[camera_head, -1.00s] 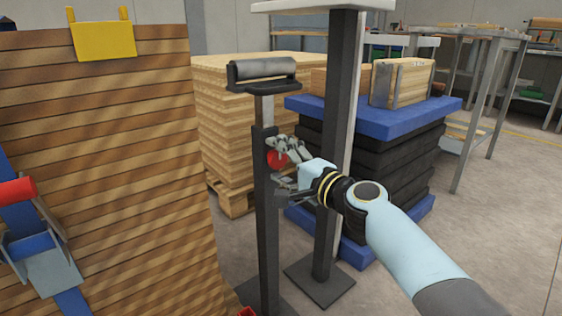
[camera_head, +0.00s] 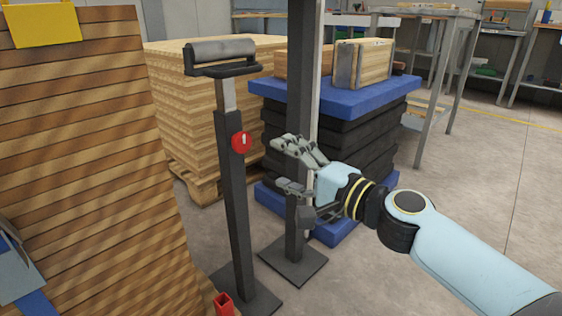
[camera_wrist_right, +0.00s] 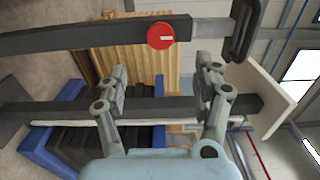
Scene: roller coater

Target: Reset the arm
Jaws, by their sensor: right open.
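My right gripper (camera_head: 282,166) is open and empty in the head view, with its arm coming in from the right. Its fingertips point left toward a dark roller stand (camera_head: 235,190), with a visible gap between them. The stand carries a grey roller (camera_head: 222,50) on top and a red round knob (camera_head: 241,142) on its post. In the right wrist view, the two fingers of my right gripper (camera_wrist_right: 162,85) are spread apart. The red knob (camera_wrist_right: 160,36) and the stand's post (camera_wrist_right: 100,36) lie beyond the fingertips. My left gripper is not in view.
A second dark post (camera_head: 301,130) stands behind my right gripper. Behind it is a black stack with a blue top (camera_head: 335,97). Stacked boards on a pallet (camera_head: 195,130) stand at the back, and a tall wood stack (camera_head: 90,170) fills the left. The floor at right is clear.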

